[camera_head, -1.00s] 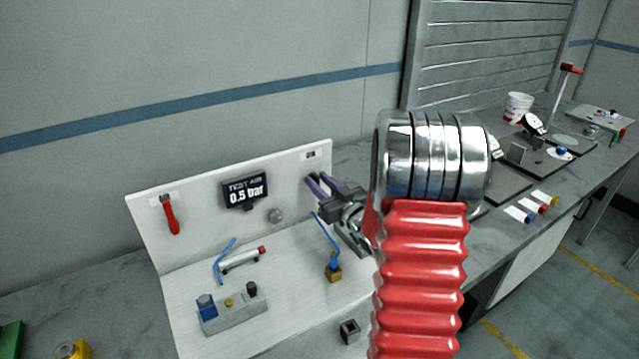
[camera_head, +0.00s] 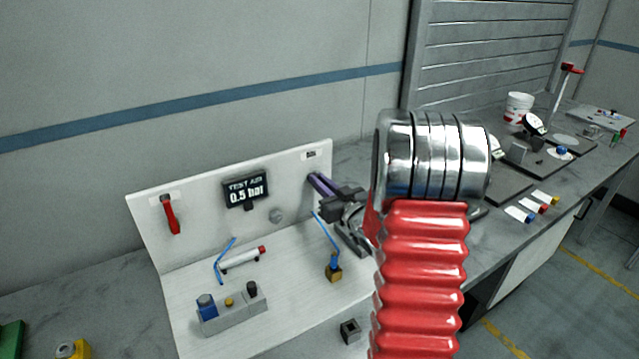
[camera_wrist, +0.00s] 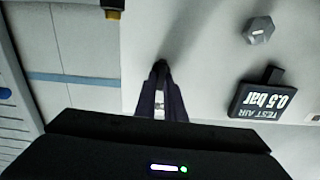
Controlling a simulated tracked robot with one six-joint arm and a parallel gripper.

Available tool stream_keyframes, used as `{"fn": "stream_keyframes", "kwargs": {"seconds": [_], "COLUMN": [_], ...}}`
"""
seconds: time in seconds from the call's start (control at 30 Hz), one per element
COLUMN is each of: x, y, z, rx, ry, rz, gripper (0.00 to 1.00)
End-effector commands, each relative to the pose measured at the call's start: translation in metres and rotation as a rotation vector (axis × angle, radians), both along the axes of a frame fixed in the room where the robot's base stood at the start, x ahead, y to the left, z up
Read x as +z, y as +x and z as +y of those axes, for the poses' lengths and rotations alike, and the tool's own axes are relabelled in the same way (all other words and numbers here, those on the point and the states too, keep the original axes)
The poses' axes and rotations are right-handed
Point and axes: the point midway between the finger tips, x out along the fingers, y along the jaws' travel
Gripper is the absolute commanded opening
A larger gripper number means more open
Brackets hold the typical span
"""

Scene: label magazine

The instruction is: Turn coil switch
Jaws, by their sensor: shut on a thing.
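My gripper (camera_head: 313,179), with purple fingers, reaches the right part of the white upright panel (camera_head: 295,190), just below a small label plate (camera_head: 311,155). Its fingers are close together, shut on a small part at the panel face, which I take to be the coil switch. The fingers hide that part in both views. In the wrist view my gripper (camera_wrist: 160,70) points at the panel, and a bit of white label shows between the fingers. A grey faceted knob (camera_head: 276,215) sits apart on the panel, left of my gripper; it also shows in the wrist view (camera_wrist: 260,30).
A black display (camera_head: 245,189) reads "TEST AIR 0.5 bar". A red handle (camera_head: 170,216) hangs at the panel's left. Blue tubes, a cylinder (camera_head: 243,257), a brass fitting (camera_head: 333,268) and a grey block (camera_head: 232,310) with buttons occupy the board below.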

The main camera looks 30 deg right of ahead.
Motion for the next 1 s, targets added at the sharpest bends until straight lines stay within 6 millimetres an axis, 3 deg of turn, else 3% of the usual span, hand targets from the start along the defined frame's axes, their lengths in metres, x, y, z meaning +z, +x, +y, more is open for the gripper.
{"fn": "stream_keyframes", "kwargs": {"seconds": [1.0], "x": [-0.0040], "y": [-0.0010], "z": [-0.0077], "rx": [-0.003], "ry": [0.687], "rz": [-0.038], "gripper": [0.00]}}
